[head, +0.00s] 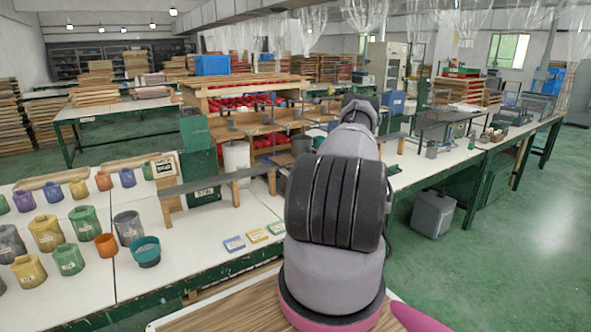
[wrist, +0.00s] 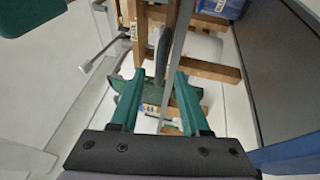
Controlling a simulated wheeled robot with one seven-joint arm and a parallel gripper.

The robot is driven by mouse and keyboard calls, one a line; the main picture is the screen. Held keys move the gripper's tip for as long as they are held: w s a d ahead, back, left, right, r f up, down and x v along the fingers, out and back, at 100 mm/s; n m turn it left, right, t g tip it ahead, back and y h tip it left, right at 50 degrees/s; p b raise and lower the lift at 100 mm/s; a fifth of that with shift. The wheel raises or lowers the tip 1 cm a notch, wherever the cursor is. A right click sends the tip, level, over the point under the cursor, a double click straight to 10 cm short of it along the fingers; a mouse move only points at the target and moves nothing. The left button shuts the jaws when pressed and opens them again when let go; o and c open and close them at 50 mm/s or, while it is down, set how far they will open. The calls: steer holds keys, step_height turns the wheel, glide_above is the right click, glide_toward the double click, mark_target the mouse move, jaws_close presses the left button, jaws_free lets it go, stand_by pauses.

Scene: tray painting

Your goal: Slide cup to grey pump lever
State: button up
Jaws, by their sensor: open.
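My gripper (wrist: 155,78) is open in the wrist view, its two green fingers apart. A thin grey upright bar and a dark grey rounded piece (wrist: 163,52) show beyond and between the fingertips. A dark green part lies by the left finger; I cannot tell whether they touch. A grey metal lever (wrist: 98,52) with a rounded end sticks out to the upper left. I cannot tell if it is the pump lever. No cup is clear in the wrist view. In the head view my arm hides the gripper. A small grey cup (head: 431,149) stands on the right bench.
Several coloured cups, including a grey one (head: 128,228) and a teal one (head: 146,252), stand on the left white table (head: 195,262). Small blue and yellow tiles (head: 257,236) lie near its right end.

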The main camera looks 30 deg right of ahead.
steer(key=v, duration=0.7)
steer(key=shift+s+f, duration=0.1)
